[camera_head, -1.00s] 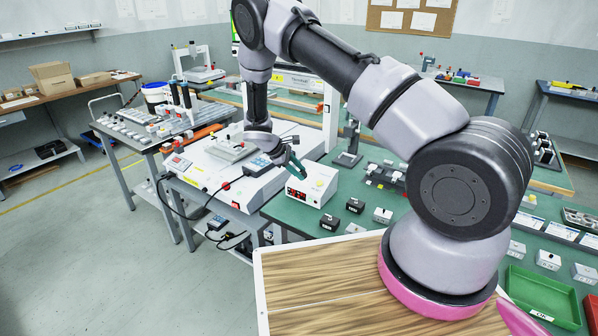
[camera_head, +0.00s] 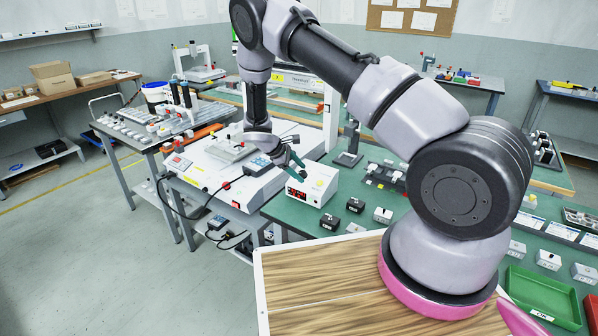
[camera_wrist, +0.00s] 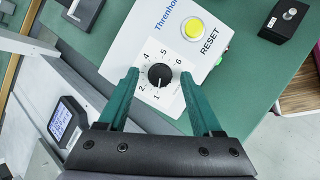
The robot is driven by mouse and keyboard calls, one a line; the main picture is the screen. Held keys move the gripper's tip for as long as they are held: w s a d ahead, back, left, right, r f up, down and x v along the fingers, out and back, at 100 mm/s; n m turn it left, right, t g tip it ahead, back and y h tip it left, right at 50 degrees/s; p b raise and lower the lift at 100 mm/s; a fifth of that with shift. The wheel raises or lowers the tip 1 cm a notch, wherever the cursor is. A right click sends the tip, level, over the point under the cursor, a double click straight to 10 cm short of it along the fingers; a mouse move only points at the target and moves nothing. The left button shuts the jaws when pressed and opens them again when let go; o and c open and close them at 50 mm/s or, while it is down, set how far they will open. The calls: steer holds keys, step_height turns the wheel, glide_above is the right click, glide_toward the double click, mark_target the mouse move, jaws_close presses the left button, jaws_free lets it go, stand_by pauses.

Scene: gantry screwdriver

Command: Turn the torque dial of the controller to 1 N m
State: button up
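The controller (camera_head: 312,184) is a white box with a red display (camera_head: 297,193) on its front, standing on the green bench. In the wrist view, its torque dial (camera_wrist: 160,75) is a round black knob on a white scale marked 1 to 6. Its white pointer line appears to point down towards the 1. My gripper (camera_wrist: 159,79) is open, with one green finger on each side of the dial. Gaps show between the fingers and the knob. In the head view my gripper (camera_head: 297,162) is just above the controller and hides part of its top.
A yellow RESET button (camera_wrist: 193,27) sits beside the dial. A small black box (camera_wrist: 285,19) stands to the right of the controller. A handheld unit with a lit screen (camera_wrist: 62,120) lies to the left. Several small boxes stand on the bench.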

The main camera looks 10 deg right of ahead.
steer(key=v, duration=1)
steer(key=shift+a+r, duration=0.25)
steer(key=shift+r, duration=0.05)
